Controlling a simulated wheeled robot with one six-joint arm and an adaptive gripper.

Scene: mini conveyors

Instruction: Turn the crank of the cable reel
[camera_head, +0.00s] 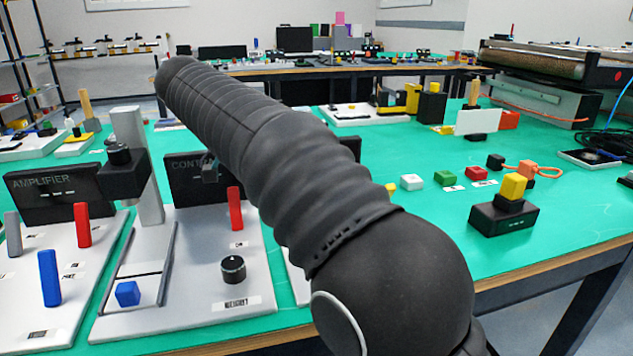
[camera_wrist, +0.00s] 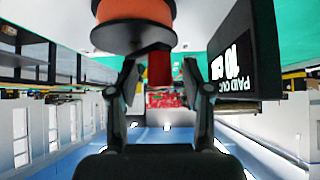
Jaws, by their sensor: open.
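In the wrist view, which looks upside down, the orange cable reel (camera_wrist: 133,10) with its dark flange (camera_wrist: 133,40) hangs at the top. A red crank handle (camera_wrist: 159,69) shows just below the flange. My gripper (camera_wrist: 160,88) is open, with one finger on each side of the red handle. I see gaps beside the handle, and I cannot tell whether either finger touches it. A black display (camera_wrist: 232,60) with inverted white text, including "PAID OUT", stands close to the right finger. In the head view my arm covers the middle, and neither reel nor gripper shows.
In the head view, panels marked AMPLIFIER (camera_head: 55,193) and CONT... (camera_head: 190,180) stand at the left, with upright levers and a black knob (camera_head: 233,269). A black block (camera_head: 503,218) carrying a yellow cube stands at the right.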

